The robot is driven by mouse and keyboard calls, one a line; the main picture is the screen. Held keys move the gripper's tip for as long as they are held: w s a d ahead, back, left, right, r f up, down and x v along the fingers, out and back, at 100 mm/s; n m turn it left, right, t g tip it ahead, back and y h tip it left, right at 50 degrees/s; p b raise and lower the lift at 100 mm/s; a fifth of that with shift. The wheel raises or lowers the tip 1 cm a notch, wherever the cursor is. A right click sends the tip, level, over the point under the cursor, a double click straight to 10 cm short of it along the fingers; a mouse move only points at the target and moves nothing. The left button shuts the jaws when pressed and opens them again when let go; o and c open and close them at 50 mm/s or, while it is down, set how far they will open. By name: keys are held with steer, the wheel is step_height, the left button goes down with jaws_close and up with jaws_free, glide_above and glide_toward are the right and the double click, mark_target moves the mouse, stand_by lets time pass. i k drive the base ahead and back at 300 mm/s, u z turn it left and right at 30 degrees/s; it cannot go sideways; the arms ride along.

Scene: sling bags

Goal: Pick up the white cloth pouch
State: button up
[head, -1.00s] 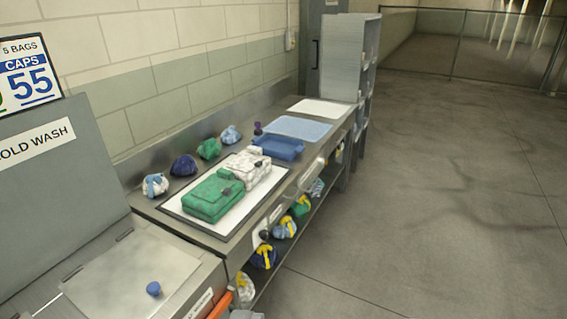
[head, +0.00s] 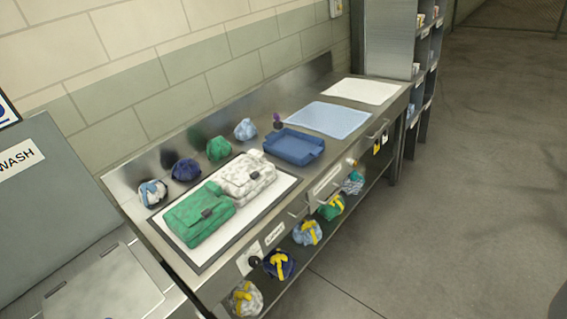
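A small white cloth pouch (head: 153,193) with a blue tie sits at the near left end of the steel counter, by the wall. A larger white patterned sling bag (head: 247,178) lies on the white mat, touching a green sling bag (head: 200,214). My gripper is not in view.
Dark blue (head: 186,170), green (head: 219,148) and light blue (head: 245,130) pouches line the wall. Several pouches fill the lower shelf. Floor (head: 460,190) at right is open.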

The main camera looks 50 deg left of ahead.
mark_target(240, 196)
steer(key=u, duration=0.2)
steer(key=i, duration=1.2)
steer(key=u, duration=1.05)
steer(key=i, duration=0.75)
steer(key=u, duration=0.45)
steer(key=k, duration=0.9)
steer(key=u, duration=0.2)
steer(key=i, duration=0.9)
steer(key=z, duration=0.1)
